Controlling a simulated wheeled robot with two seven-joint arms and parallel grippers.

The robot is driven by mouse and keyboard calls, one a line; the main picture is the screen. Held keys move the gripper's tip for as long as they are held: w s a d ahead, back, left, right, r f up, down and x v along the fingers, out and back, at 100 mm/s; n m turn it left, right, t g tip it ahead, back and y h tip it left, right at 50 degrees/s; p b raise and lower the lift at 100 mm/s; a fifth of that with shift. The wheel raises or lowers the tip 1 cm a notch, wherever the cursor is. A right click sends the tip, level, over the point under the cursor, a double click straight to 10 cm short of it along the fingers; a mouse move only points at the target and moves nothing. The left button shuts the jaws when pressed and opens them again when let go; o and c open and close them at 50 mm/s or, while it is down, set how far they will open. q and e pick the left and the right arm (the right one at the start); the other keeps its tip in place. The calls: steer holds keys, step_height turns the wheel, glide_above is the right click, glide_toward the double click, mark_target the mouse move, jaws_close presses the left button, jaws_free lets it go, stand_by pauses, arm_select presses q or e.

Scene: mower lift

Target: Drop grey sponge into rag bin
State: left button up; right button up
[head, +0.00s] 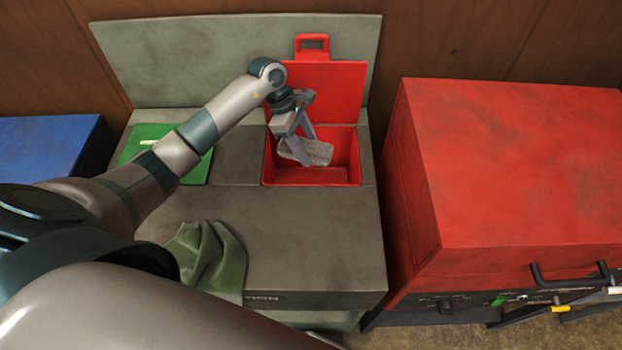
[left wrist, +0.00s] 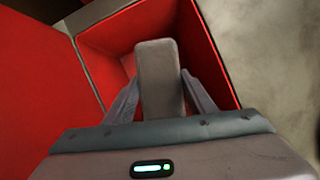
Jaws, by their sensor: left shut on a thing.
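The grey sponge (head: 312,152) is held in my left gripper (head: 304,155), over the opening of the red rag bin (head: 340,177). My left gripper is shut on the sponge. The bin is set into the grey bench top, and its red lid (head: 335,88) stands open behind it. In the left wrist view the sponge (left wrist: 160,75) sits between the two fingers (left wrist: 162,95), with the bin's red inner walls (left wrist: 205,60) beyond it. My right gripper is not in view.
A green lid (head: 196,166) is on the bench (head: 300,230) left of the bin. A green cloth (head: 210,255) lies at the bench's front left. A large red cabinet (head: 520,170) stands right, a blue box (head: 45,145) left.

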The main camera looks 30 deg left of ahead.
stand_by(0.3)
arm_select(q)
steer(key=o, duration=1.1)
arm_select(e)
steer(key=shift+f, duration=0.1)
arm_select(q)
steer(key=shift+a+r+b, duration=0.3)
steer(key=shift+r, duration=0.25)
steer(key=b+v, duration=0.2)
steer(key=v, duration=0.7)
steer(key=shift+w+b, duration=0.1)
steer(key=shift+b, duration=0.3)
steer(key=b+v, duration=0.1)
steer(key=v, duration=0.6)
steer(key=shift+d+r+b, duration=0.1)
steer(key=shift+b, duration=0.25)
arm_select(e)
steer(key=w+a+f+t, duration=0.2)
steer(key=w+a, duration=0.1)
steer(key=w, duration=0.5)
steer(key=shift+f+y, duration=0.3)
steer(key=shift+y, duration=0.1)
